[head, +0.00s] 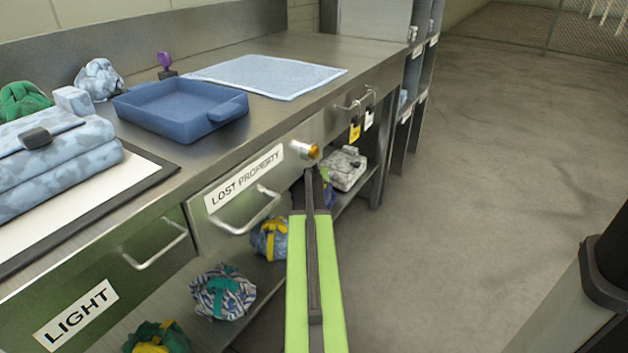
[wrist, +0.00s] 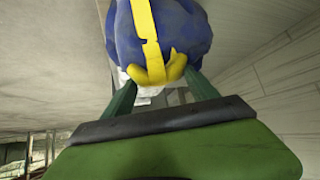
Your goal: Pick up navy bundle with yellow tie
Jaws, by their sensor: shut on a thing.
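The navy bundle with yellow tie (wrist: 185,35) fills the top middle of the wrist view, a rounded dark blue cloth with a yellow band and knot. My gripper (wrist: 160,84) is shut on it at the yellow knot, one finger on each side. In the head view a small navy part of the bundle (head: 329,195) shows just right of my gripper (head: 309,178), at the lower shelf's opening. My arm hides most of it there. I cannot tell whether it rests on the shelf or is clear of it.
A light blue patterned bundle with yellow tie (head: 262,240) and a striped bundle with teal tie (head: 212,291) sit left on the lower shelf. A grey-white patterned bundle (head: 347,168) sits beyond. The LOST PROPERTY drawer (head: 235,193) is above. The floor (head: 480,170) at right is clear.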

